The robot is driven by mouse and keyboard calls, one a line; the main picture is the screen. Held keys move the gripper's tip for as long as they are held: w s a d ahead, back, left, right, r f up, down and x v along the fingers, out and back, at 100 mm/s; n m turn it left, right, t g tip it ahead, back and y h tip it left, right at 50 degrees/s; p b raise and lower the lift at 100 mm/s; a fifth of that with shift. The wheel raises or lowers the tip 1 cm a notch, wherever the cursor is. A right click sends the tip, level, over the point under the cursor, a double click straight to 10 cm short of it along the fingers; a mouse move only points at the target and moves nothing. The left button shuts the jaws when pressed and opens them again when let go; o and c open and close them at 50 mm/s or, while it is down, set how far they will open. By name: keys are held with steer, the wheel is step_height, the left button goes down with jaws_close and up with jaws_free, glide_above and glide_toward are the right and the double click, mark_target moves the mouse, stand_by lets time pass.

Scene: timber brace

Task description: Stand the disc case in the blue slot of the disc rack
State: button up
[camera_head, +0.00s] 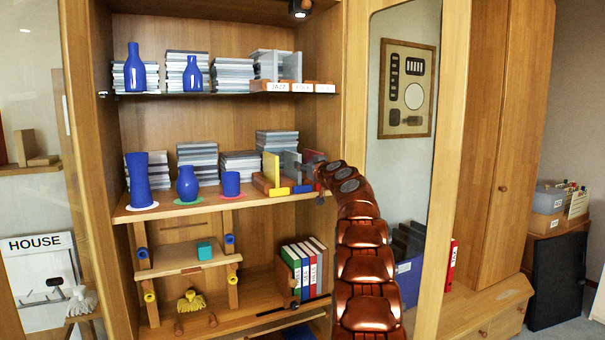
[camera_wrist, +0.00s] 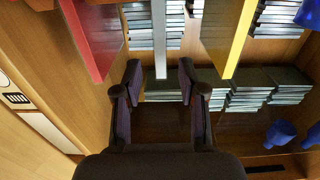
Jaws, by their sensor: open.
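The disc rack (camera_head: 262,184) sits at the right end of the middle shelf, with a yellow tab (camera_head: 278,192) and a blue tab (camera_head: 303,189) along its front. Upright in it are a yellow panel (camera_head: 271,167), a grey panel (camera_head: 291,166) and a red panel (camera_head: 311,156). I cannot tell for sure which of these is the disc case. My gripper (camera_wrist: 160,75) is open in front of the rack. In the wrist view, the near edge of the grey panel (camera_wrist: 160,35) shows between my fingertips, apart from both. The red panel (camera_wrist: 88,35) is left and the yellow panel (camera_wrist: 229,38) right.
Blue vases (camera_head: 187,184) and case stacks (camera_head: 197,160) stand left of the rack. A glass shelf (camera_head: 200,94) with another labelled rack (camera_head: 292,87) is above. The cabinet's side wall (camera_head: 322,120) is close on the right. Binders (camera_head: 305,268) stand below.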

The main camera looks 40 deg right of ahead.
steer(key=shift+b+v, duration=0.9)
steer(key=shift+v, duration=0.4)
steer(key=shift+w+a, duration=0.1)
steer(key=shift+a, duration=0.05)
